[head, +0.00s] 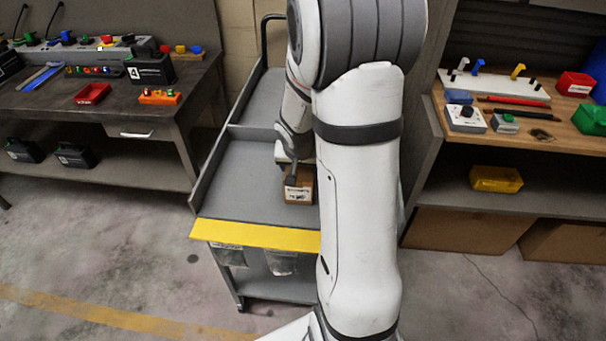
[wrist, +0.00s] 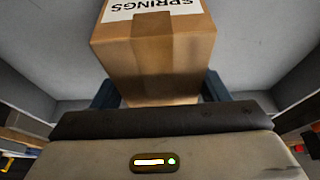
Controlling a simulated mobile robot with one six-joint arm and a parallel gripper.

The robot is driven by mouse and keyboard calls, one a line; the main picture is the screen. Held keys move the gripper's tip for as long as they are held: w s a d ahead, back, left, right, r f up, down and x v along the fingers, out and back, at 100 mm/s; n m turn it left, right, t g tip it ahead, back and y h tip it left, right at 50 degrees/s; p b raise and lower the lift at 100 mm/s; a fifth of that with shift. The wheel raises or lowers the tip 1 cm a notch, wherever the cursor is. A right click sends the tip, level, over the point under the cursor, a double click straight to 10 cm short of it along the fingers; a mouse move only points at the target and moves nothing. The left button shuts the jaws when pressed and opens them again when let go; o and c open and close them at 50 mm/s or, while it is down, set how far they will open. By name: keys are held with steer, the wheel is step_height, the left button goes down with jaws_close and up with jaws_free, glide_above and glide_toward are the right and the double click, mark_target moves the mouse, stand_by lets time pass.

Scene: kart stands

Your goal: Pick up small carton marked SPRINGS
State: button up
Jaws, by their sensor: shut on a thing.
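The small carton (head: 299,189) is a brown cardboard box with a white label, on the grey cart's top near its yellow front edge. In the wrist view the carton (wrist: 157,62) fills the upper middle, and its label reads SPRINGS upside down. My gripper (head: 292,178) reaches down to the carton from above in the head view. In the wrist view its dark blue fingers stand on both sides of the carton, shut on it. My arm hides part of the cart to the right. I cannot tell whether the carton touches the cart.
The grey cart (head: 248,180) has raised side edges and a yellow front strip (head: 255,234). A workbench (head: 125,110) with a red tray (head: 92,94) stands at left. Shelves with a wooden top (head: 560,130) and a yellow bin (head: 495,178) stand at right. The cart's left part is clear.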

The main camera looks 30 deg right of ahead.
steer(key=c, duration=0.5)
